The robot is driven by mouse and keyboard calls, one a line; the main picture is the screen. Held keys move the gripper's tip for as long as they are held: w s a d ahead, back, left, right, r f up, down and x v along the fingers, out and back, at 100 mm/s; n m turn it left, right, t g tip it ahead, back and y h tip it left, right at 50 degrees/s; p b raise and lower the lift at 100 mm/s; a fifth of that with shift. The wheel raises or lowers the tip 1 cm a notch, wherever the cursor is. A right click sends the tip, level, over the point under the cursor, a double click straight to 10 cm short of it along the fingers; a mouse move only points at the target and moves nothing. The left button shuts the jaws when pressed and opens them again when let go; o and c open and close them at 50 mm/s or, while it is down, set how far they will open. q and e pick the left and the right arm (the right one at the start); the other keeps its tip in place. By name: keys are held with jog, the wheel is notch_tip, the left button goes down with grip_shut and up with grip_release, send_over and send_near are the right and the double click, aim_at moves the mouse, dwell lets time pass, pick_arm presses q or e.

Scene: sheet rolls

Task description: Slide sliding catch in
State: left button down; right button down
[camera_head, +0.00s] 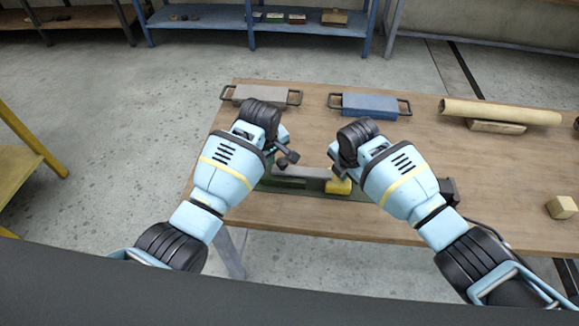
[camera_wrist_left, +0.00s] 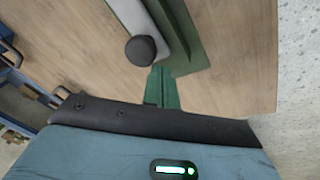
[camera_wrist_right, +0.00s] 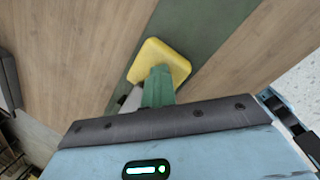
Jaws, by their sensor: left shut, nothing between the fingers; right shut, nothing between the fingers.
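The sliding catch is a long grey bar (camera_head: 300,171) with a round black knob (camera_wrist_left: 140,50), lying along a dark green base plate (camera_head: 313,187) at the table's near edge. A yellow block (camera_head: 341,185) stands on the plate at the bar's right end. My left gripper (camera_wrist_left: 163,85) is shut and empty, its green fingers close beside the knob; I cannot tell if they touch it. My right gripper (camera_wrist_right: 158,86) is shut and empty, its fingers at the yellow block (camera_wrist_right: 158,60); contact is unclear. My arms hide parts of the plate in the head view.
A grey block (camera_head: 262,94) and a blue block (camera_head: 369,105), both with wire handles, lie at the back of the wooden table (camera_head: 480,165). A tan roll (camera_head: 500,111) rests at the back right, a small wooden cube (camera_head: 562,207) at the right.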

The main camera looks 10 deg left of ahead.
pick_arm(q)
notch_tip(320, 180, up, 7)
jog(key=a, duration=0.2)
jog(key=shift+a+f, duration=0.15)
jog(key=shift+a, duration=0.2)
pick_arm(e)
jog(key=shift+s+d+f, duration=0.15)
jog(key=shift+s+f, duration=0.05)
jog(key=shift+f, duration=0.25)
jog(key=shift+w+r, duration=0.15)
jog(key=shift+r, duration=0.55)
jog(key=w+v, duration=0.2)
jog(key=v, duration=0.6)
jog(key=shift+r, duration=0.3)
dwell(0.7)
